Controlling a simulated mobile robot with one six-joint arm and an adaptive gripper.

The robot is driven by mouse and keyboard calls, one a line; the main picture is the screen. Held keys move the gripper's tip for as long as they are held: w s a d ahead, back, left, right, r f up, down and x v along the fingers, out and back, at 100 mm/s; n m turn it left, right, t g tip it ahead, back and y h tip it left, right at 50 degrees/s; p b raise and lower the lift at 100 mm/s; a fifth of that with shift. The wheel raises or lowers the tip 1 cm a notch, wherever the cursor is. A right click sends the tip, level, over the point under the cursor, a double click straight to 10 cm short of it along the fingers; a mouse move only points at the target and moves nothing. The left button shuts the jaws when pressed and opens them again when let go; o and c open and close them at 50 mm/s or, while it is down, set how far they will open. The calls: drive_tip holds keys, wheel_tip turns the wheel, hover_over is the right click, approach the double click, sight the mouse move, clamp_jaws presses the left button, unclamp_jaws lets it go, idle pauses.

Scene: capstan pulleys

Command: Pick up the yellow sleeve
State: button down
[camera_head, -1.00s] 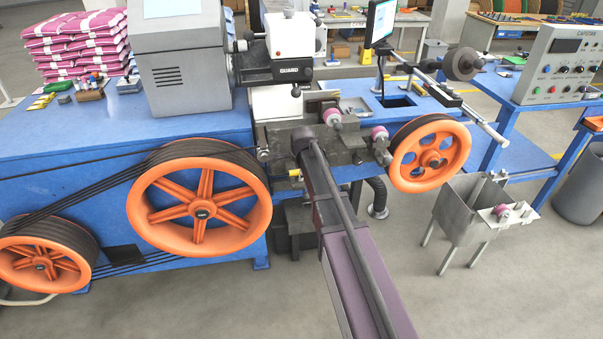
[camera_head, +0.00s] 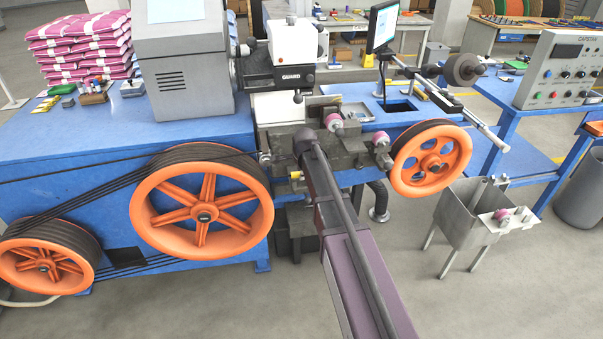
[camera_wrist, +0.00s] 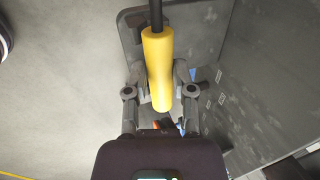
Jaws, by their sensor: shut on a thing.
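The yellow sleeve (camera_wrist: 159,62) is a smooth, slightly waisted tube in the wrist view. A black rod (camera_wrist: 156,14) meets its far end; I cannot tell how deep the rod sits in it. My gripper (camera_wrist: 160,76) has one grey finger on each side of the sleeve and is shut on it. In the head view the sleeve is a small yellow piece (camera_head: 296,175) low on the front of the machine, just left of my arm. My gripper's fingers cannot be made out there.
A large orange pulley (camera_head: 203,216) stands left of my arm and a smaller orange pulley (camera_head: 430,160) right of it. A grey metal plate (camera_wrist: 198,32) lies close behind the sleeve. A metal stand (camera_head: 470,212) is at the right. Open floor lies in front.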

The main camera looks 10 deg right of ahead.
wheel_tip(320, 180, up, 2)
drive_tip(key=shift+p, duration=0.7)
drive_tip(key=s+d+r+p, duration=0.1)
drive_tip(key=s+d, duration=0.1)
drive_tip(key=s, duration=0.5)
drive_tip(key=s+d, duration=0.2)
drive_tip(key=s, duration=0.6)
drive_tip(key=shift+s+d+r+p, duration=0.15)
drive_tip(key=shift+s+r+p, duration=0.1)
drive_tip(key=shift+r+p, duration=0.15)
drive_tip(key=shift+r+p, duration=0.55)
drive_tip(key=shift+p, duration=0.05)
drive_tip(key=shift+s, duration=0.15)
